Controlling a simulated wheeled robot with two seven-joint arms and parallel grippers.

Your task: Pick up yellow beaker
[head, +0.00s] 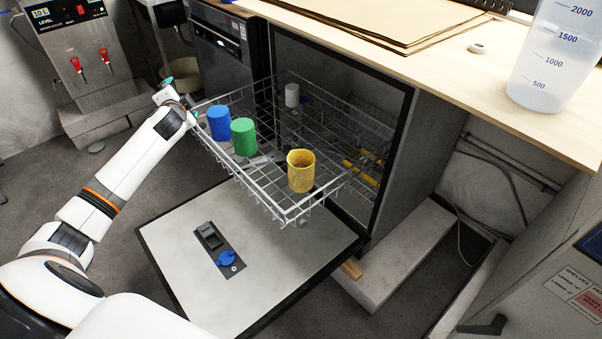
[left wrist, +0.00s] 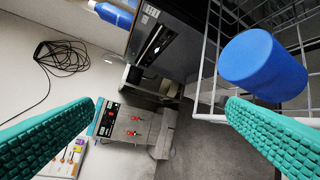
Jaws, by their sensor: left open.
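The yellow beaker (head: 301,171) stands upright, open end up, in the front right part of the pulled-out wire rack (head: 262,196). A green beaker (head: 244,137) and a blue beaker (head: 220,122) stand in the rack further left, with closed ends up. My left gripper (head: 178,98) is at the rack's far left corner, left of the blue beaker and well away from the yellow one. In the left wrist view, its teal fingers (left wrist: 160,102) are spread with nothing between them. The blue beaker (left wrist: 263,66) is beyond the right finger; the yellow beaker is not in that view. My right gripper is not visible.
A white beaker (head: 292,95) stands further back in the rack. A water dispenser (head: 85,60) stands at left.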

